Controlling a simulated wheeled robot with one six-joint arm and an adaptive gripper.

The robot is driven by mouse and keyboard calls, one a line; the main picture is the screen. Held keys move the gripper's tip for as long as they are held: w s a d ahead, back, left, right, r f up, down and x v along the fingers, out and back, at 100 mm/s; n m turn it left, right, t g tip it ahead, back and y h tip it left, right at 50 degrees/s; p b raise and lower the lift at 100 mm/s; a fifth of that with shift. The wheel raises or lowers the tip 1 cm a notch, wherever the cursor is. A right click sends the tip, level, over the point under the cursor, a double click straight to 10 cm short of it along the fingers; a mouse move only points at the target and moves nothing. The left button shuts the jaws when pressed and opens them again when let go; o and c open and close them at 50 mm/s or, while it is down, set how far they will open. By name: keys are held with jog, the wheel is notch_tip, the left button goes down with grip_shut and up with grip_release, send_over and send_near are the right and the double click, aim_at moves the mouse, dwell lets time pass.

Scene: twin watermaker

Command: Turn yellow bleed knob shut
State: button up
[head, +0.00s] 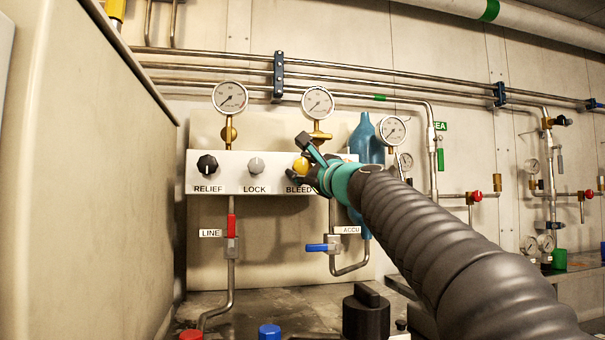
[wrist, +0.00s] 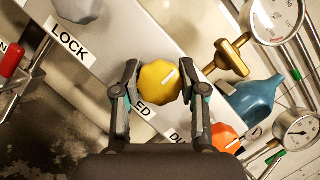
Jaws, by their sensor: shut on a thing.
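The yellow bleed knob (head: 301,166) sits on the white panel above the BLEED label, partly hidden by my gripper in the head view. In the wrist view the yellow knob (wrist: 160,82) is faceted, with a white pointer line toward its upper right. My gripper (head: 306,160) is at the knob, and in the wrist view its two fingers (wrist: 160,84) stand on either side of the knob, shut on it. The far side of the knob is hidden.
A black RELIEF knob (head: 207,165) and a grey LOCK knob (head: 256,165) sit left on the panel (head: 230,180). An orange knob (wrist: 225,137) is close beside the right finger. Gauges (head: 318,102) stand above, and a teal bottle (head: 366,140) is behind.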

jog(key=shift+m, duration=0.6)
jog(key=o, duration=1.1)
jog(key=shift+o, duration=0.2)
jog(key=v, duration=1.2)
jog(key=shift+a+f, duration=0.1)
